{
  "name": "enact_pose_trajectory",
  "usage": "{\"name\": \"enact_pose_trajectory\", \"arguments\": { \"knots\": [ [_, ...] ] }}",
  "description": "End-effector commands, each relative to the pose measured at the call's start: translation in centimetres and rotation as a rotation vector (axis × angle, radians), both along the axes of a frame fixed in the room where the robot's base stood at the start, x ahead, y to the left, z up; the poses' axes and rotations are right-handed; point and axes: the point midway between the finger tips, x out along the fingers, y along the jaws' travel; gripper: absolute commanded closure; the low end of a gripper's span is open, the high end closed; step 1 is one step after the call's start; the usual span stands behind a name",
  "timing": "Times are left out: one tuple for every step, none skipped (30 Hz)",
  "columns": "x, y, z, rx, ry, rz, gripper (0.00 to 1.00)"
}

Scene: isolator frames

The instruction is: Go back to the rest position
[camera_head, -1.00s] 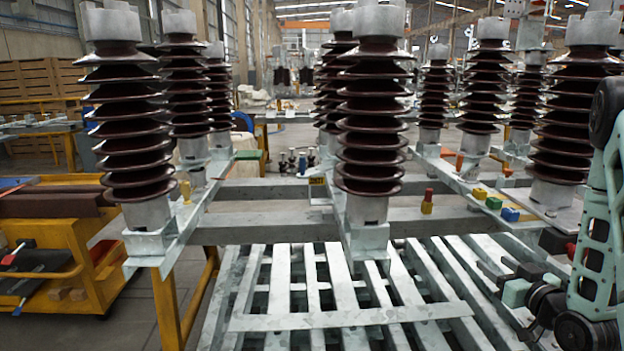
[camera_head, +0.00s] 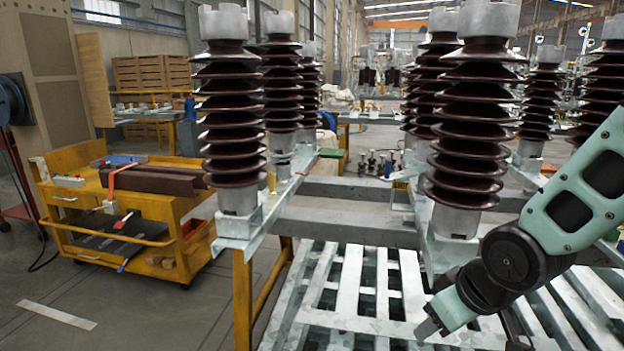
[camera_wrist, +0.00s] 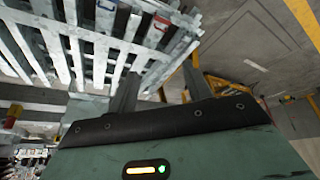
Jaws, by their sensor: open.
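My gripper (camera_wrist: 160,86) shows in the wrist view with its two dark fingers spread apart and nothing between them. Slatted pale metal and a stretch of floor lie beyond the fingers. In the head view my arm reaches in from the right edge, in front of the insulator frames. It bends above the slatted metal platform (camera_head: 345,308). I cannot make out the fingertips clearly there. A ribbed brown insulator (camera_head: 232,115) stands upright on the near left of the frame, and another insulator (camera_head: 472,110) stands upright just left of my arm.
A yellow cart (camera_head: 150,238) with tools stands on the left. The grey frame beam (camera_head: 340,222) and a yellow leg (camera_head: 243,300) border the platform. Wooden crates (camera_head: 150,72) are at the back left. Open floor (camera_head: 150,305) lies in front of the cart.

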Motion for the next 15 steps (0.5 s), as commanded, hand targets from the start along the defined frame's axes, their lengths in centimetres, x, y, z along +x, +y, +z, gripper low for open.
{"name": "enact_pose_trajectory", "arguments": {
  "knots": [
    [-2.2,2.0,0.8,-0.016,0.048,0.042,0.50],
    [-3.5,2.8,1.1,-0.027,0.081,0.061,0.50],
    [-5.2,3.7,1.5,-0.041,0.122,0.083,0.50],
    [-6.4,4.3,1.8,-0.051,0.149,0.098,0.50],
    [-7.6,4.8,2.1,-0.062,0.178,0.115,0.50],
    [-9.2,5.4,2.5,-0.076,0.213,0.135,0.50],
    [-10.3,5.8,2.8,-0.087,0.236,0.151,0.50],
    [-11.5,6.2,3.1,-0.098,0.260,0.166,0.50],
    [-12.9,6.6,3.5,-0.113,0.290,0.186,0.50],
    [-14.1,6.8,3.7,-0.124,0.313,0.200,0.50],
    [-15.2,7.0,4.0,-0.135,0.333,0.214,0.50],
    [-16.6,7.2,4.4,-0.150,0.362,0.234,0.50],
    [-17.4,7.3,5.0,-0.159,0.378,0.243,0.50],
    [-17.0,7.1,6.1,-0.156,0.378,0.232,0.50],
    [-16.9,7.1,7.0,-0.155,0.377,0.230,0.50]
  ]
}}
